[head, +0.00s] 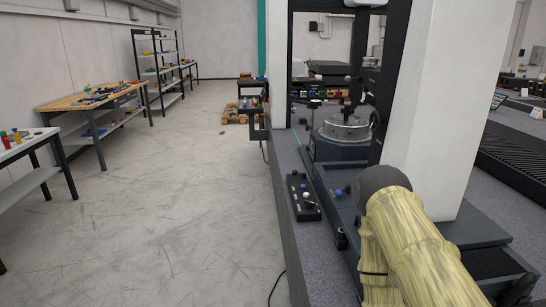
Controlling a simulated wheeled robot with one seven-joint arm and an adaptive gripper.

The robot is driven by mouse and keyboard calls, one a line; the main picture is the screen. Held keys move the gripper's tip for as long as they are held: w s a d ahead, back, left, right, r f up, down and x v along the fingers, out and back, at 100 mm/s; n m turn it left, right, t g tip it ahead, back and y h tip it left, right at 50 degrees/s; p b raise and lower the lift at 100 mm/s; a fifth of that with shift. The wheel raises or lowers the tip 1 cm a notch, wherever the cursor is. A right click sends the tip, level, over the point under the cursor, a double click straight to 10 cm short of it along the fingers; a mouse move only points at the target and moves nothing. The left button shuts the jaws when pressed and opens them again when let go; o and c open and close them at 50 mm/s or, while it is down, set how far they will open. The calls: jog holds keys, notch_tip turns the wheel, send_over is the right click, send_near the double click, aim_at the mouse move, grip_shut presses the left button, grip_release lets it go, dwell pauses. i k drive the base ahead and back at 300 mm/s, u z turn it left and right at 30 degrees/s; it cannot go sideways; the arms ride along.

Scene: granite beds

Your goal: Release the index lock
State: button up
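A round grey metal indexing table (346,126) sits on a dark machine base (335,150) at the right of centre in the head view, between the uprights of a tall frame. Small handles and knobs show around it, but I cannot tell which of them is the index lock or how it is set. A dark control box (303,197) with a blue knob and a white knob lies on the granite bed in front of it. My arm, in a yellowish sleeve, fills the lower right. My gripper is not in view.
A wide pale column (435,110) stands right of the indexing table and hides what is behind it. The grey granite bed (287,180) runs along the right. The concrete floor (185,210) on the left is clear, with workbenches (92,100) and shelves (160,65) along the wall.

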aim_at(295, 172)
jog(key=u, duration=0.45)
jog(key=k, duration=1.1)
jog(key=u, duration=1.05)
jog(key=i, duration=2.25)
jog(key=z, duration=1.35)
jog(key=i, duration=0.8)
jog(key=z, duration=0.75)
jog(key=i, duration=1.4)
